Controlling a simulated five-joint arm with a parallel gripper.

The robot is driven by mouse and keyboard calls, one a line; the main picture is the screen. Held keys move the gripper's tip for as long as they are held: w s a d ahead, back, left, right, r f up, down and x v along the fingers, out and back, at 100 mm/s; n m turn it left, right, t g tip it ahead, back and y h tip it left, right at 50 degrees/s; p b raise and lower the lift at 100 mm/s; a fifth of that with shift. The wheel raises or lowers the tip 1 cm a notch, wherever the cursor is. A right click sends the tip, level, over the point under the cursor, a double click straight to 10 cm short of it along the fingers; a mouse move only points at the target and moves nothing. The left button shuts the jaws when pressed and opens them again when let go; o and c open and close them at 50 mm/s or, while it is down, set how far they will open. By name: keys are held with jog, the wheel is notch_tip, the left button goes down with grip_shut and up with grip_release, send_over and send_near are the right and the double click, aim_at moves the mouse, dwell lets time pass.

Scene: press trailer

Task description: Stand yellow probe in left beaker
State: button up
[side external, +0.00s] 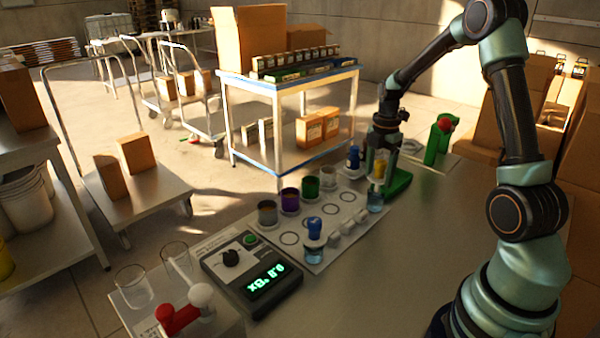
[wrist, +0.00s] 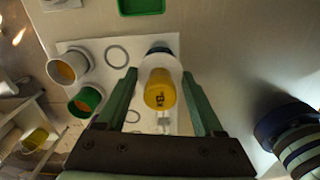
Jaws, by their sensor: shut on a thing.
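The yellow probe (side external: 379,167) is between the jaws of my gripper (side external: 382,168), over the far right part of the white mat. In the wrist view the yellow probe (wrist: 160,90) has a dark printed label and lies between the two green fingers of my gripper (wrist: 159,76). A pale round rim shows around it. Below it in the side view is a small clear vessel with blue in it (side external: 375,201); I cannot tell whether the probe still touches it. Two clear glass beakers stand at the lower left, the left beaker (side external: 133,287) and the right one (side external: 175,260).
A meter with a green display (side external: 255,275) sits beside the beakers, with a red and white object (side external: 180,316) in front. Several coloured cups (side external: 290,200) and a blue-topped probe (side external: 314,229) stand on the mat.

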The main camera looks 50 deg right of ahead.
aim_at(378, 177)
jog(key=shift+f, duration=1.25)
jog(key=shift+f, duration=0.65)
dwell(0.4)
jog(key=o, duration=1.3)
jog(key=shift+r, duration=5.55)
notch_tip(378, 177, up, 9)
